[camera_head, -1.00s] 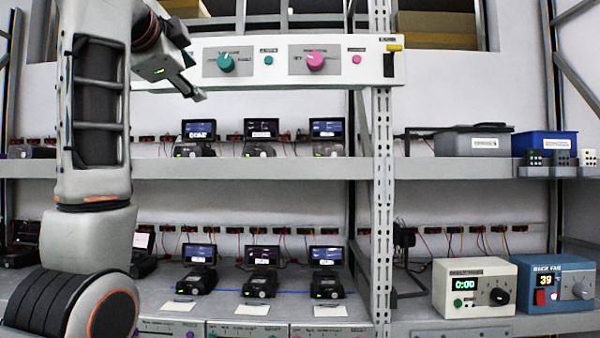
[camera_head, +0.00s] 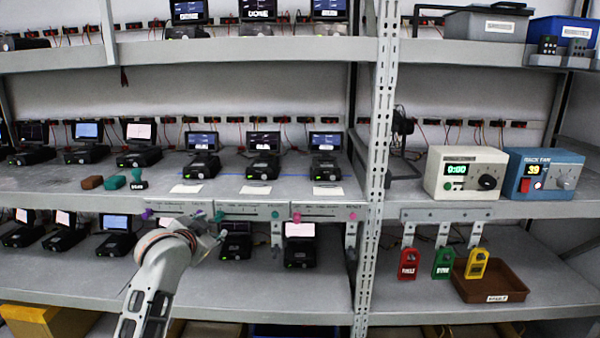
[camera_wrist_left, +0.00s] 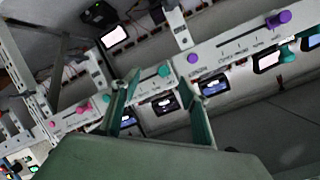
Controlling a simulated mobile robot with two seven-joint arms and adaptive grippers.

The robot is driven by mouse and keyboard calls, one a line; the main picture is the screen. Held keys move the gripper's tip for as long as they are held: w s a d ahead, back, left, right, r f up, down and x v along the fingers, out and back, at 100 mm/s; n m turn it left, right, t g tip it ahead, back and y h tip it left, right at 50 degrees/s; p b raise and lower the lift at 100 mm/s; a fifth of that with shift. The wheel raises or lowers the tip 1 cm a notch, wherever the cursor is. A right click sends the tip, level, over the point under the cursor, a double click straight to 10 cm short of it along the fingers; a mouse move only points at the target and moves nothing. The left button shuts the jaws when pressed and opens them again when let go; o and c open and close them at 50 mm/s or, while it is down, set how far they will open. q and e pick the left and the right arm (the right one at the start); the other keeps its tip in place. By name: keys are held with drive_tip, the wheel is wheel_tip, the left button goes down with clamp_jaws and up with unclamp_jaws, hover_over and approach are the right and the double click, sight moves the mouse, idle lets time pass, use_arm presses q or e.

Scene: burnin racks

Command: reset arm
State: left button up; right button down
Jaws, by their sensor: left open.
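My left arm (camera_head: 158,275) comes up from the bottom left in the head view. Its left gripper (camera_head: 212,240) is small there, in front of the lower shelf and just below the slider panels (camera_head: 250,211). In the left wrist view the two greenish fingers of the left gripper (camera_wrist_left: 160,100) are spread apart with nothing held between them. Slider panels with teal, pink and purple knobs lie beyond the fingers, and a purple knob (camera_wrist_left: 278,19) shows at upper right. I cannot tell whether the fingers touch a panel. My right gripper is not in view.
Devices with screens line the middle shelf (camera_head: 262,160) and lower shelf. A metal upright (camera_head: 378,150) divides the rack. At right are a white timer box (camera_head: 465,173), a blue rack fan box (camera_head: 541,175), red, green and yellow tags, and a brown tray (camera_head: 489,284).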

use_arm(q)
drive_tip(key=s+f+n+g, duration=0.1)
drive_tip(key=s+f, duration=0.3)
drive_tip(key=f, duration=0.4)
drive_tip(key=s+f, duration=0.4)
drive_tip(key=f, duration=0.4)
drive_tip(key=s+d+f+n, duration=0.1)
drive_tip(key=s+f, duration=0.6)
drive_tip(key=s, duration=0.4)
drive_tip(key=s+d+f+g+h, duration=0.1)
drive_tip(key=s+f, duration=0.6)
drive_tip(key=s, duration=0.4)
drive_tip(key=s+d+f+n+g+h, duration=0.1)
drive_tip(key=s+f, duration=0.6)
drive_tip(key=s, duration=0.5)
drive_tip(key=shift+d+f+n, duration=0.3)
drive_tip(key=shift+d+f, duration=0.05)
drive_tip(key=shift+d, duration=0.05)
